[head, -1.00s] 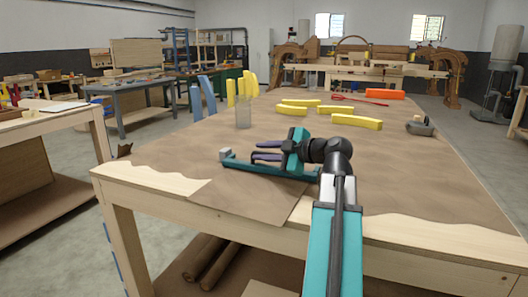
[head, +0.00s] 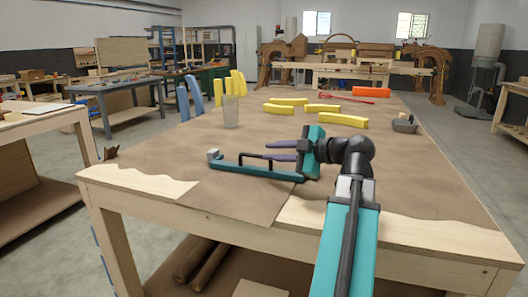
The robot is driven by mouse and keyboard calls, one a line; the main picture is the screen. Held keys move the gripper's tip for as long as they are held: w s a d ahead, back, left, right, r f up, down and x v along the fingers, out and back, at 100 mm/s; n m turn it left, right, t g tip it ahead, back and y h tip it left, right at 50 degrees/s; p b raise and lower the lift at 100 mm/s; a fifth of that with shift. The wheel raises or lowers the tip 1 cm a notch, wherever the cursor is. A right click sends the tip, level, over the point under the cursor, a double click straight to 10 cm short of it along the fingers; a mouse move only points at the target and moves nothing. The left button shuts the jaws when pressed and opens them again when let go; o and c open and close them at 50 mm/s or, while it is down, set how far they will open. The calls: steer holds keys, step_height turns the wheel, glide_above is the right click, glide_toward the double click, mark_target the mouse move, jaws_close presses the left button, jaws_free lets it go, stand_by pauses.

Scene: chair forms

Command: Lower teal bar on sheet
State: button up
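The teal bar (head: 257,172) lies low across the brown sheet (head: 235,200) near the table's front edge. It has a grey block (head: 213,155) at its left end and a dark raised handle (head: 241,160) on top. My gripper (head: 270,151) is to the right, its two dark fingers apart and pointing left. The fingertips overlap the handle's right end in this view; I see nothing held between them. Whether they touch the handle, and whether the bar's whole underside meets the sheet, I cannot tell.
A clear cup (head: 231,111) stands behind the bar, near blue and yellow curved strips. Yellow pieces (head: 343,120), an orange block (head: 371,91) and a dark tool (head: 405,124) lie farther back on the table (head: 420,232). The brown covering left of the bar is clear.

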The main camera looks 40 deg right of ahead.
steer(key=shift+v, duration=2.5)
steer(key=shift+r+p, duration=0.1)
steer(key=shift+p, duration=0.25)
